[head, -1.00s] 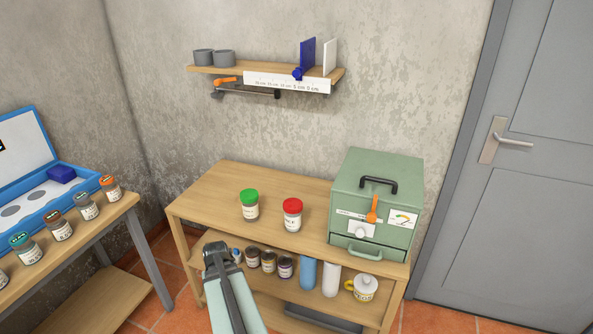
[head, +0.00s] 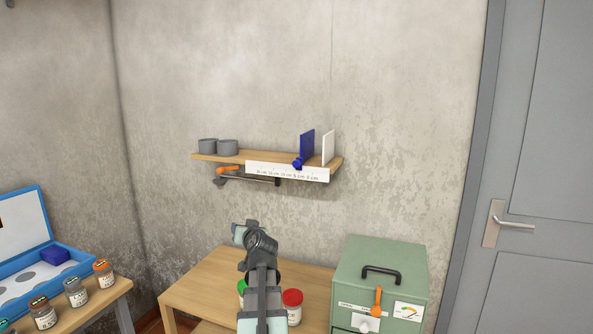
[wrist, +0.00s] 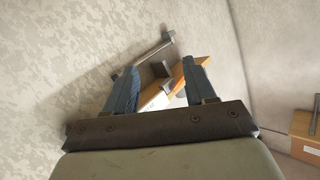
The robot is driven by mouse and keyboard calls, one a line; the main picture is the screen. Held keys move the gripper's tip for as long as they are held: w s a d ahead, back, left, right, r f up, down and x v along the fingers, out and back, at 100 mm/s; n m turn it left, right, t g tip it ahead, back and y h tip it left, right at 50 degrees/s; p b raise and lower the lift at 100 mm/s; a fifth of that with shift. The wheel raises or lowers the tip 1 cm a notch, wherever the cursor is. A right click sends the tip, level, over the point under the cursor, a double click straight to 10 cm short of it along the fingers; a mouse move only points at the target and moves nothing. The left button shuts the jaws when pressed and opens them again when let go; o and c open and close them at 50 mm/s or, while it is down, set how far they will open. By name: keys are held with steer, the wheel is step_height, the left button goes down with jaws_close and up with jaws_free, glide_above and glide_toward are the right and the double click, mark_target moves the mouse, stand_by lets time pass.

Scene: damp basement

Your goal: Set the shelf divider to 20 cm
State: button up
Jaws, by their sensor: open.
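The shelf divider (head: 307,144) is a dark blue upright panel near the right end of the wooden wall shelf (head: 222,157). A blue knob (head: 298,163) sits at its front lower edge. A white scale strip (head: 285,171) with cm marks runs along the shelf's front edge, its numbers falling toward the right; the small figures are hard to read. The knob is toward the strip's right part. My gripper (wrist: 163,82) is open and empty in the wrist view, with part of the shelf beyond its fingers.
Below are a red-lidded jar (head: 292,305), a green cabinet (head: 382,275) and a wooden table (head: 200,285).

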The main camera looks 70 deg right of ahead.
steer(key=s+d+r+m+h, duration=0.2)
steer(key=s+d+r+h, duration=0.15)
steer(key=r+h, duration=0.35)
steer(key=m+g+h, duration=0.1)
steer(key=g+h, duration=0.3)
steer(key=g, duration=0.5)
glide_toward(296, 166)
steer(key=x, duration=1.1)
steer(key=shift+r, duration=0.1)
jaws_close()
